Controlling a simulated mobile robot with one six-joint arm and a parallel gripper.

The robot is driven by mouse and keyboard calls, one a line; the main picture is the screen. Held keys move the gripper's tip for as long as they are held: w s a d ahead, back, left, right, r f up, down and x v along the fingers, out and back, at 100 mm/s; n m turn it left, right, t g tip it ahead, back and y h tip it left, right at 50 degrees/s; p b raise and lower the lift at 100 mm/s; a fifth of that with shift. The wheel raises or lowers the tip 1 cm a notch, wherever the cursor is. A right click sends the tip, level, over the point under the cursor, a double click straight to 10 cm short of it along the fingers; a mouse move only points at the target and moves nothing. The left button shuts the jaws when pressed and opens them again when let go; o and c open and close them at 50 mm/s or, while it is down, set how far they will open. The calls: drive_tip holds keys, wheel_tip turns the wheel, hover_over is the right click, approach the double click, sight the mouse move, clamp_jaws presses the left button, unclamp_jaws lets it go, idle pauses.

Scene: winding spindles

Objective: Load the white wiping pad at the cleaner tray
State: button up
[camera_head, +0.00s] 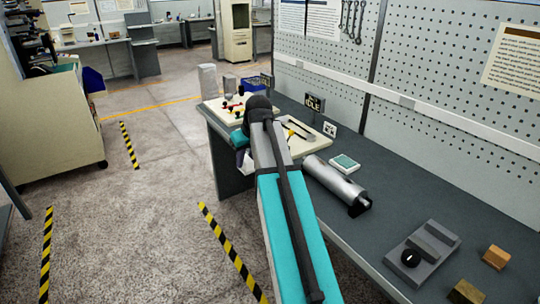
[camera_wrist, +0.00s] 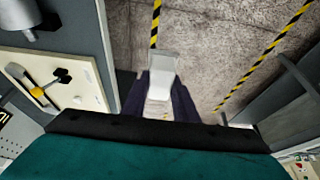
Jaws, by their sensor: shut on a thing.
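My gripper (camera_wrist: 160,92) shows in the wrist view as two dark jaws shut on a white pad (camera_wrist: 162,65), with grey floor behind it. In the head view my arm hides most of the gripper; a white bit (camera_head: 243,160) shows beside the arm, off the bench's left edge. A small white-rimmed tray with a teal-green surface (camera_head: 344,163) lies on the bench right of my arm. I cannot tell whether it is the cleaner tray.
The dark bench (camera_head: 405,210) carries a silver cylinder (camera_head: 337,186), a cream board (camera_head: 218,104) with coloured knobs, an IDLE sign (camera_head: 315,103), a grey block fixture (camera_head: 422,252) and wooden blocks (camera_head: 496,257). A pegboard wall stands behind. Floor left of the bench is clear.

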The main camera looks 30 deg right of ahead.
drive_tip(key=s+a+r, duration=0.1)
drive_tip(key=s+a, duration=0.1)
drive_tip(key=a, duration=2.1)
drive_tip(key=shift+a, duration=0.4)
